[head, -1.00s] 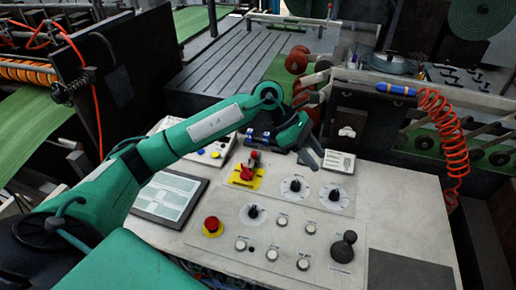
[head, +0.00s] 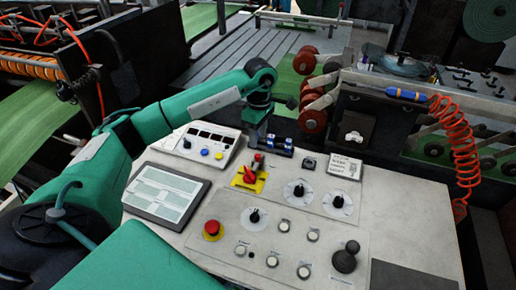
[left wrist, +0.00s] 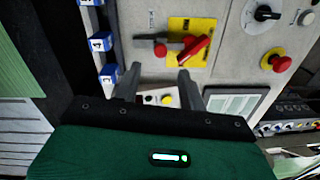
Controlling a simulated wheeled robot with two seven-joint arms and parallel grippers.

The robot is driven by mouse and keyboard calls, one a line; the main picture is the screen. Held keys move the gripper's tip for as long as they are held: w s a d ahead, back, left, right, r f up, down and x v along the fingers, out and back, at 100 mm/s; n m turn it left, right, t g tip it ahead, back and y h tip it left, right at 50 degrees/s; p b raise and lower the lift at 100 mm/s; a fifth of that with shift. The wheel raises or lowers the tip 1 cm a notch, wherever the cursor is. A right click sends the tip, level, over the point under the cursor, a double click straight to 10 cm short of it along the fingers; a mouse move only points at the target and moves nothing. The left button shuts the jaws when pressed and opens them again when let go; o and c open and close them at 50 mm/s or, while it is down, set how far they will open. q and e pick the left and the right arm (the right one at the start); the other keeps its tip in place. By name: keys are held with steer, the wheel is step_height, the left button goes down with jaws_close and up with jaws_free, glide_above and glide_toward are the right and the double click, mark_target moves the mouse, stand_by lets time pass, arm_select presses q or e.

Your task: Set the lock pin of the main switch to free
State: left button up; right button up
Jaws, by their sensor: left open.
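The main switch is a red rotary handle (head: 250,178) on a yellow plate on the light console. In the left wrist view the red handle (left wrist: 197,48) lies slanted on its yellow plate. A small red knob, apparently the lock pin (left wrist: 161,50), sits at the plate's edge beside the handle; whether it is locked or free I cannot tell. My left gripper (head: 257,148) points down just behind the switch and hides part of that area. In the left wrist view my left gripper (left wrist: 156,78) is open and empty, its fingers short of the knob. My right gripper is not in view.
Blue blocks (head: 279,148) stand close to the gripper. A button box (head: 205,148) and a document panel (head: 166,192) lie left.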

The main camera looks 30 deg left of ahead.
mark_target(258, 155)
arm_select(q)
step_height(258, 155, down, 6)
steer(key=shift+s+r+p, duration=0.15)
steer(key=shift+p, duration=0.7)
steer(key=shift+f, duration=0.75)
jaws_close()
